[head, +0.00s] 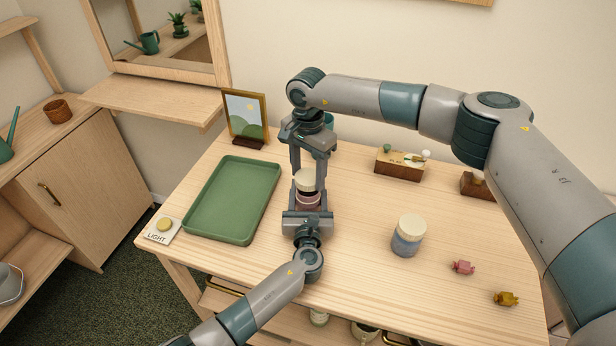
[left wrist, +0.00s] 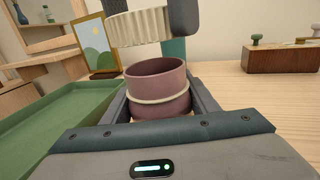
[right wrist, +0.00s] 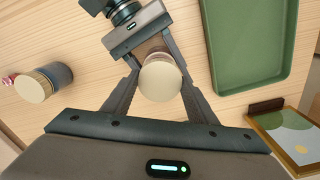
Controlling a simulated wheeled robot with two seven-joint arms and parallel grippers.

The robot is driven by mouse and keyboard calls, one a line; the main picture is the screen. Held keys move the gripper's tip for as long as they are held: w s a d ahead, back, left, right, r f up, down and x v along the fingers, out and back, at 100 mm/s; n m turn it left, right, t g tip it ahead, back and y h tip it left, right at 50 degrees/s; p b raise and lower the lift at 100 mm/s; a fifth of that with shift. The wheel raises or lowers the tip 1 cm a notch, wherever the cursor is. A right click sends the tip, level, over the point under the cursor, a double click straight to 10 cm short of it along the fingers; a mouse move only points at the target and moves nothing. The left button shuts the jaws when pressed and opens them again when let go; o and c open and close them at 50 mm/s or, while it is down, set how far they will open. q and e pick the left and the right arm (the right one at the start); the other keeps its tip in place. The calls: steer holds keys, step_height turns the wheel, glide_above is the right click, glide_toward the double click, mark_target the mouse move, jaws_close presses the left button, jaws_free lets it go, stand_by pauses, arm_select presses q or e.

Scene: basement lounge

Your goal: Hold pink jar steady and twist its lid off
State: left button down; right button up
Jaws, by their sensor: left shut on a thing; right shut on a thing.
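The pink jar (head: 308,201) stands upright on the table, its open mouth showing in the left wrist view (left wrist: 157,88). My left gripper (head: 308,207) is shut around the jar's body from the front. The cream lid (head: 305,180) is off the jar and held just above it, with a gap between them in the left wrist view (left wrist: 139,25). My right gripper (head: 307,175) comes down from above and is shut on the lid. In the right wrist view the lid (right wrist: 160,80) sits between the fingers and covers most of the jar.
A green tray (head: 188,226) lies left of the jar, with a framed picture (head: 247,117) behind it. A blue jar with a cream lid (head: 408,237) and two wrapped sweets (head: 463,267) are to the right. A wooden box (head: 399,167) is at the back.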

mark_target(308, 209)
steer(key=shift+r, duration=1.1)
arm_select(q)
steer(key=c, duration=0.6)
jaws_free()
steer(key=s+b, duration=0.1)
steer(key=s, duration=1.1)
steer(key=shift+a, duration=0.1)
arm_select(e)
steer(key=shift+f, duration=0.8)
